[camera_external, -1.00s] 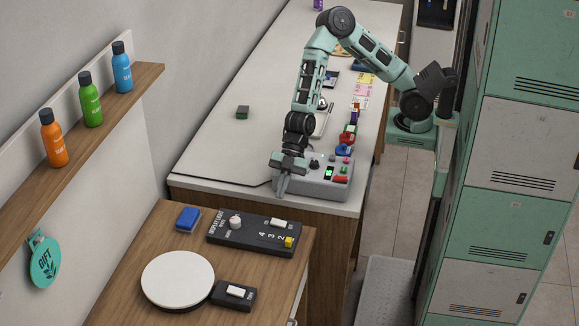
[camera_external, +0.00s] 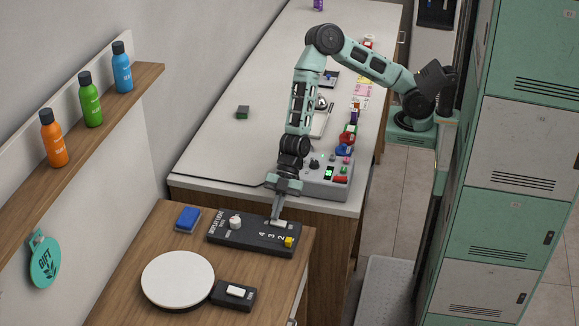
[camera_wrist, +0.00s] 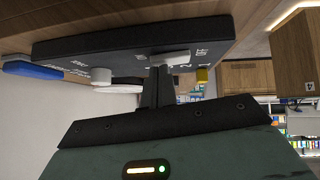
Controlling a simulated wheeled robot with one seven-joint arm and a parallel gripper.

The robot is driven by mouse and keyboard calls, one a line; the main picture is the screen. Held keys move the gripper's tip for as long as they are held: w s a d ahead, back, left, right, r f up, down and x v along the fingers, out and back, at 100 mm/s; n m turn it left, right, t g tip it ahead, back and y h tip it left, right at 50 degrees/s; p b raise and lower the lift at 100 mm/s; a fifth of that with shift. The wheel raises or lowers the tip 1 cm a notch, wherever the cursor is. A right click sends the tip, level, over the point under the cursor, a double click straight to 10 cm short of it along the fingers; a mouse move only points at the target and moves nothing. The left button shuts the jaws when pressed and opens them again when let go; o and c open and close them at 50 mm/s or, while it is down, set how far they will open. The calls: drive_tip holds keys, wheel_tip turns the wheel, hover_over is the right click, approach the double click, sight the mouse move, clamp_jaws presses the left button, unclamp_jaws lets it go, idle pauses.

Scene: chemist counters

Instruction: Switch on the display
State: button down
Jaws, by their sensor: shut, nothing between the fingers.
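The black control box (camera_external: 254,234), lettered "DISPLAY LIGHT", lies on the wooden counter. It carries a white knob (camera_external: 235,222), a white rocker switch (camera_external: 282,225) and a yellow button (camera_external: 289,242). My gripper (camera_external: 276,218) is shut and empty, pointing down with its tips at the box's far edge, close to the rocker. In the wrist view the gripper (camera_wrist: 159,73) reaches up to the white rocker (camera_wrist: 171,58); I cannot tell whether it touches. A round white display plate (camera_external: 178,279) has a small black box (camera_external: 234,295) with a white switch beside it.
A blue block (camera_external: 188,219) lies left of the control box. A grey instrument (camera_external: 327,178) with a lit green screen stands behind, near my wrist. A wooden shelf (camera_external: 145,78) with bottles is at left. Green and white lockers (camera_external: 520,140) stand at right.

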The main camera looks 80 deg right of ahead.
drive_tip(key=shift+s+f, duration=0.15)
drive_tip(key=shift+f, duration=0.1)
drive_tip(key=shift+s+r, duration=0.15)
drive_tip(key=shift+s, duration=0.5)
drive_tip(key=shift+r, duration=0.1)
drive_tip(key=shift+r, duration=0.45)
drive_tip(key=r+p, duration=0.2)
drive_tip(key=r, duration=0.1)
drive_tip(key=shift+s, duration=0.2)
drive_tip(key=v, duration=1)
drive_tip(key=shift+s, duration=0.15)
